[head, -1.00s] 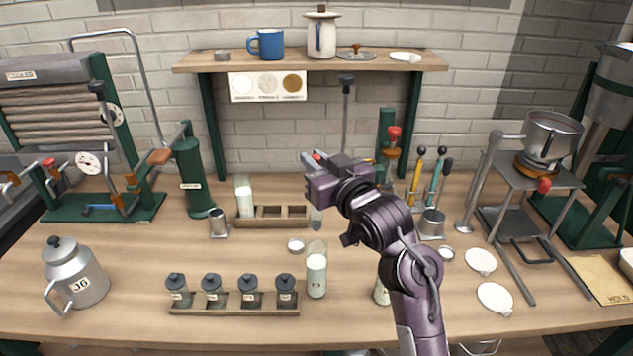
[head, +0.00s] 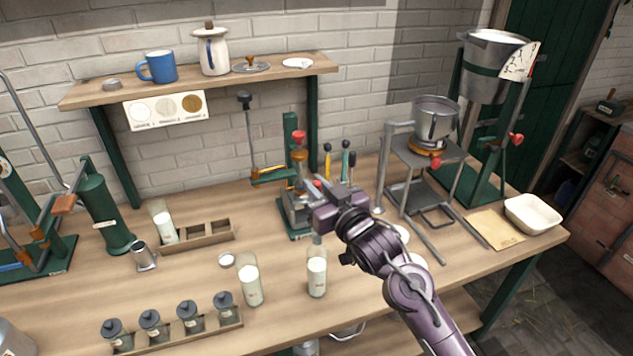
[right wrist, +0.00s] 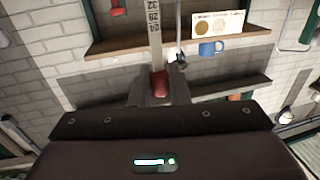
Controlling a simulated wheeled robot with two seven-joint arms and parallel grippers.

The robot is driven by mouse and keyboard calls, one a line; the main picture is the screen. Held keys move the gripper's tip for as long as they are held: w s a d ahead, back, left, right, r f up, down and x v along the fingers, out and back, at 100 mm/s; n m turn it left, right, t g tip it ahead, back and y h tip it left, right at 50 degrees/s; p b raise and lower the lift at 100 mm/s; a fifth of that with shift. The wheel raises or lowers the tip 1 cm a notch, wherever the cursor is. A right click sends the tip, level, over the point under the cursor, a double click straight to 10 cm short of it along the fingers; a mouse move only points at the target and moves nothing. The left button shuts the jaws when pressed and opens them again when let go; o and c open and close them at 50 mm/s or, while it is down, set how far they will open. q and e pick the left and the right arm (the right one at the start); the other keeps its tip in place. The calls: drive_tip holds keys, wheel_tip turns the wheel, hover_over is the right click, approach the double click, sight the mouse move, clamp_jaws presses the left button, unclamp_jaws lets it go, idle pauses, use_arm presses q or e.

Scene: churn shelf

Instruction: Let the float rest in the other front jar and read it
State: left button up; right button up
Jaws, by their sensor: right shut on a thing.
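My right gripper (head: 322,193) is shut on the float and holds it upright. In the right wrist view the float's numbered white stem (right wrist: 154,35) and red part (right wrist: 159,84) show between the fingers (right wrist: 160,92). In the head view its grey lower end (head: 317,240) hangs at the mouth of the right-hand front jar (head: 317,278), which holds white milk. I cannot tell whether the tip is inside the glass or just above it. The other front jar (head: 250,284), also with milk, stands to the left without the float. My left gripper is out of view.
A wooden rack (head: 205,236) with one milk jar (head: 163,224) stands behind left, beside a metal cup (head: 144,257). A row of lidded bottles (head: 190,316) stands front left. A press (head: 297,200) and a pot on a stand (head: 435,120) are behind.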

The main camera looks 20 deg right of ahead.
wheel_tip(320, 180, down, 2)
drive_tip(key=shift+b, duration=0.6)
drive_tip(key=b, duration=0.3)
hover_over(319, 243)
drive_tip(key=w, duration=0.1)
drive_tip(key=shift+w+f, duration=0.1)
drive_tip(key=shift+f, duration=2.5)
drive_tip(key=shift+f+b, duration=2.7)
drive_tip(key=shift+f, duration=1.55)
drive_tip(key=o, duration=0.8)
drive_tip(key=shift+o, duration=0.2)
drive_tip(key=shift+s+f, duration=0.1)
drive_tip(key=shift+s, duration=0.3)
drive_tip(key=b+v, duration=0.1)
drive_tip(key=v, duration=0.6)
drive_tip(key=shift+b, duration=0.4)
